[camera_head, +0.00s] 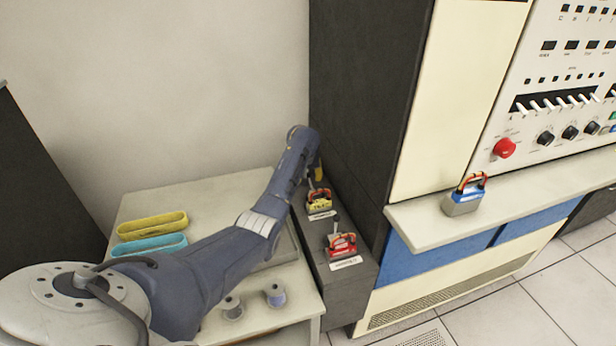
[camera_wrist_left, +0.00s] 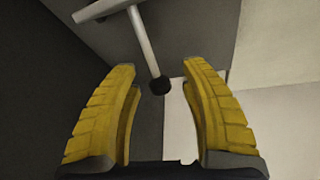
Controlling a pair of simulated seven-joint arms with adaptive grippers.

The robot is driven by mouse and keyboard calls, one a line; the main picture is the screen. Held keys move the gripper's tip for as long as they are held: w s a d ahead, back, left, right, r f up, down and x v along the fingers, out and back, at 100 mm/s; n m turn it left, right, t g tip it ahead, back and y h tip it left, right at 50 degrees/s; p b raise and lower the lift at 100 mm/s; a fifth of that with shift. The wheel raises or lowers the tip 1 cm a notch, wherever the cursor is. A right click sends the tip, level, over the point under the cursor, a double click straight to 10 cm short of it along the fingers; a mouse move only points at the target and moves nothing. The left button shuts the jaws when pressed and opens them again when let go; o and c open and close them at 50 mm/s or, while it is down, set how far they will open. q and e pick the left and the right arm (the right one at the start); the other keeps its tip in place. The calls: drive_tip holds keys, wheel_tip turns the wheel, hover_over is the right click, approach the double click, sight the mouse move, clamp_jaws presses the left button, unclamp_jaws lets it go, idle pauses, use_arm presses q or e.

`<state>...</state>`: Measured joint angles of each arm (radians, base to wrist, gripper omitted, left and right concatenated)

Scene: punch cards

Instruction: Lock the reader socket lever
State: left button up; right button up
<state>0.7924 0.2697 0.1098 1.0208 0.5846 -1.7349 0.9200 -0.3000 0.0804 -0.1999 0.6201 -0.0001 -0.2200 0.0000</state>
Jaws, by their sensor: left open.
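A dark grey unit (camera_head: 345,285) beside the cabinet carries two sockets with labels. The rear one holds a yellow block (camera_head: 319,199); the front one holds a red block (camera_head: 342,245) with a thin lever (camera_head: 336,222) standing at its back. My left gripper (camera_head: 317,174) reaches over the rear socket, its fingers partly hidden by my arm. In the left wrist view its two yellow fingers (camera_wrist_left: 160,68) are open. A pale lever rod (camera_wrist_left: 143,42) on a crossbar ends in a dark round knob (camera_wrist_left: 160,86) between the fingers, with gaps on both sides.
A pale table (camera_head: 150,207) holds a yellow tray (camera_head: 152,226), a cyan tray (camera_head: 150,246) and two spools (camera_head: 275,294). A grey block with coloured wires (camera_head: 462,203) sits on the cabinet shelf (camera_head: 425,222). The dark cabinet side (camera_head: 355,90) rises close to my left gripper.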

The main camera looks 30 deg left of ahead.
use_arm(q)
clamp_jaws()
idle(0.3)
